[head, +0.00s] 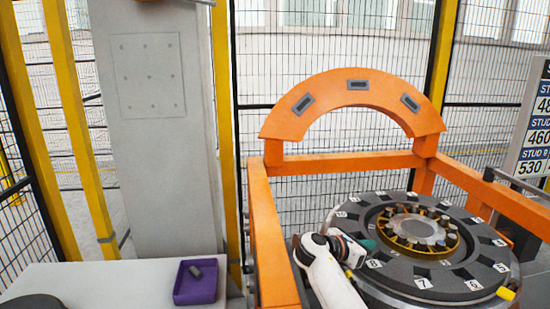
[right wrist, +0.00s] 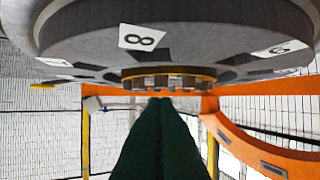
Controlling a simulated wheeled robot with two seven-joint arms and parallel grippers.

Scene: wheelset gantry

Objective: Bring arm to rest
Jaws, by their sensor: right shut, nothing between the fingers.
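My right arm comes in from the bottom of the head view, its white forearm low in front of the wheel disc. Its right gripper (head: 368,244) is at the near left edge of the dark grey numbered disc (head: 422,284), beside labels 8 and 7. In the right wrist view the dark green fingers (right wrist: 160,102) are together with nothing held. They point towards the hub's ring of studs (right wrist: 165,82), with the disc's label 8 close by. I cannot tell whether the fingers touch the disc. My left gripper does not show.
An orange gantry frame (head: 275,245) with an arch (head: 358,86) stands around and behind the disc. A purple tray (head: 195,296) holding a small dark grey piece (head: 196,271) is on the light table (head: 110,280) at left. A grey column (head: 160,150) and mesh fence stand behind.

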